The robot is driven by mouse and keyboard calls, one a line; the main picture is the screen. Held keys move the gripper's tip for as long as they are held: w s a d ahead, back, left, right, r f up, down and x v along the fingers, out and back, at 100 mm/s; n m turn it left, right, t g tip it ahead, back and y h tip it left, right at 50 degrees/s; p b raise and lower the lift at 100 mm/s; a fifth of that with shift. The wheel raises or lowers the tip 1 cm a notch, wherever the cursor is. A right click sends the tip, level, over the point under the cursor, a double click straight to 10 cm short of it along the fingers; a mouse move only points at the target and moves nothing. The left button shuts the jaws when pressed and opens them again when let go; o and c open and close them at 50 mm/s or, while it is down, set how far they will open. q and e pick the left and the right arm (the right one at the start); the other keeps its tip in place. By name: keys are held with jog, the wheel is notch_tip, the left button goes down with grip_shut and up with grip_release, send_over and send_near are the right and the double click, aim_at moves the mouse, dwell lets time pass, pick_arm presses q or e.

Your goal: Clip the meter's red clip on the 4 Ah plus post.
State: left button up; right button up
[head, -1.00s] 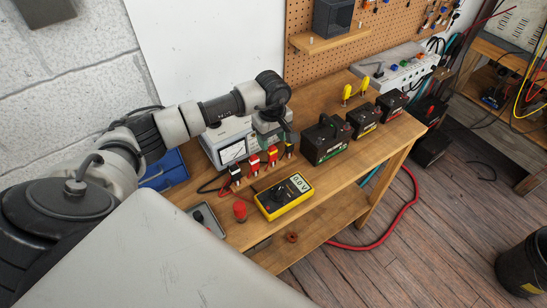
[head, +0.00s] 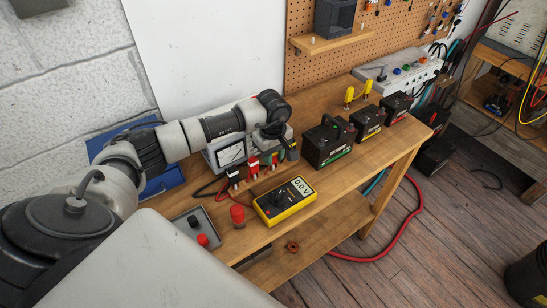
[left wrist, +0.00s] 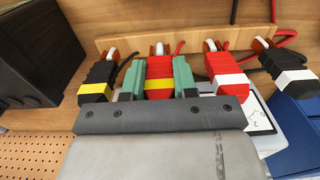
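My left gripper (left wrist: 159,82) has its green pads flush against both sides of a red clip with a yellow band (left wrist: 159,68), which still stands at the wooden rack. In the head view my left gripper (head: 276,152) is lowered at the row of clips and partly hides it. The yellow meter (head: 285,201) lies in front, its display reading about 0.0 V. Three dark batteries stand to the right: a large green-striped one (head: 328,143), a yellow-striped one (head: 367,122) and a red-striped one (head: 397,106). Their ratings are too small to read. My right gripper is not in view.
Beside the held clip are a black yellow-banded clip (left wrist: 97,80), a red white-banded clip (left wrist: 228,75) and a black white-banded clip (left wrist: 287,68). A dial instrument (head: 231,153) stands behind. A red button (head: 237,214) and a grey switch box (head: 198,226) are at front left.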

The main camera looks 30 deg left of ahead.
pick_arm(q)
jog(key=shift+r+p, duration=1)
jog(key=shift+r, duration=1.05)
